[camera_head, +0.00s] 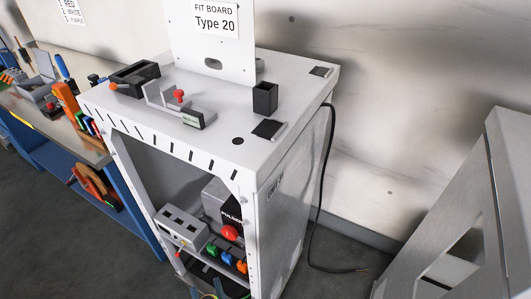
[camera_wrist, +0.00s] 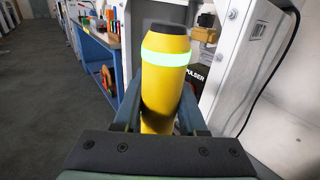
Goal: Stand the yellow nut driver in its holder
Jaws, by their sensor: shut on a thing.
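The handle has a pale green band and a dark end cap pointing up and away from the wrist. Its lower part is hidden behind the gripper body, and no shaft shows. In the head view, a black square open-topped box (camera_head: 265,98), probably the holder, stands upright on the white cabinet top (camera_head: 225,98). It looks empty, but its inside is dark.
On the cabinet top are a black tray (camera_head: 133,79), a grey bracket with a red knob (camera_head: 180,105) and an upright Type 20 board (camera_head: 214,45). A black cable (camera_head: 323,190) hangs down the cabinet's right side. A cluttered blue bench (camera_head: 75,150) stands left.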

